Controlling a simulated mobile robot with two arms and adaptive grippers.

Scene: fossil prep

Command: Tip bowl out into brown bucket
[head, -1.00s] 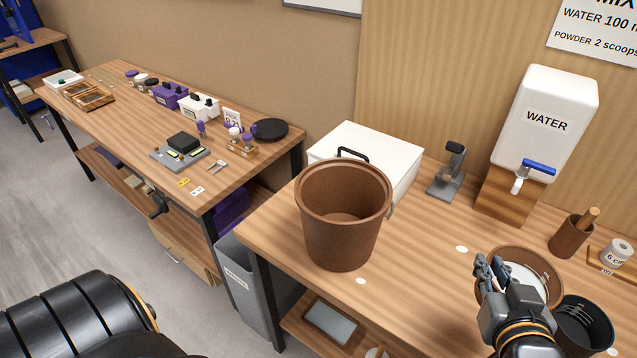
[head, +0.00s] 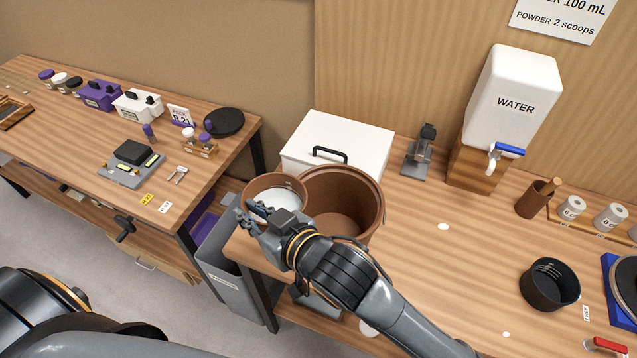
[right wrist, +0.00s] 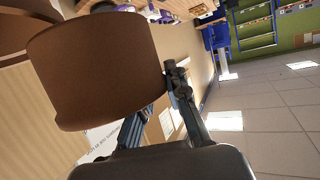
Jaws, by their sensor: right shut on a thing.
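The brown bowl (head: 300,184) holds white material (head: 278,202) and looks about level in the head view. My right gripper (head: 256,212) is shut on its near left side and holds it up. The bowl overlaps the left rim of the brown bucket (head: 362,205) in the picture; I cannot tell whether they touch. The bucket stands upright on the workbench, partly hidden by the bowl and my right arm. In the right wrist view the bowl's brown outer wall (right wrist: 100,70) fills the upper left, beside the gripper fingers (right wrist: 160,95). My left gripper is out of view.
A white lidded box (head: 335,142) stands behind the bucket. A grey bin (head: 232,290) stands on the floor at the bench's left edge. A black bowl (head: 549,284) and a water dispenser (head: 512,105) stand to the right. The bench right of the bucket is largely clear.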

